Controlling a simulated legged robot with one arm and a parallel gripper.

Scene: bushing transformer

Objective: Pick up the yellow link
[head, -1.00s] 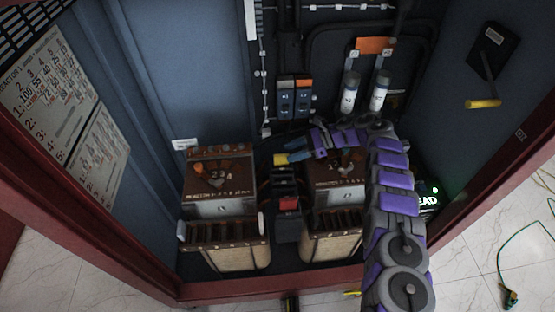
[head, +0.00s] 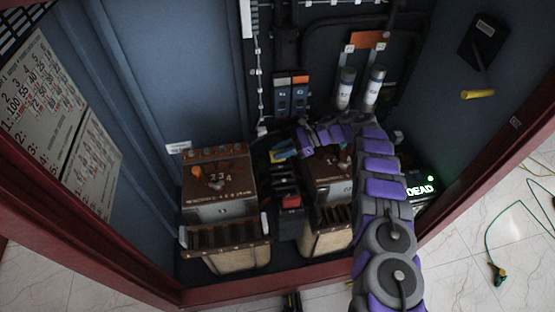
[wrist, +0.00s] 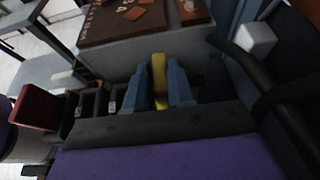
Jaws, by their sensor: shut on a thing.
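The yellow link (wrist: 159,72) stands upright between the two blue fingers of my gripper (wrist: 160,92) in the wrist view. In the head view the yellow link (head: 277,154) is a small patch beside the blue fingertips. My gripper (head: 283,156) there is above the gap between the two brown-topped transformers, close to the left one.
The left transformer (head: 218,210) and right transformer (head: 325,185) flank a black block with a red part (head: 291,201). White-topped cylinders (head: 346,88) stand behind my arm. A yellow-handled lever (head: 478,94) is on the right wall. A red frame (head: 230,296) edges the cabinet.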

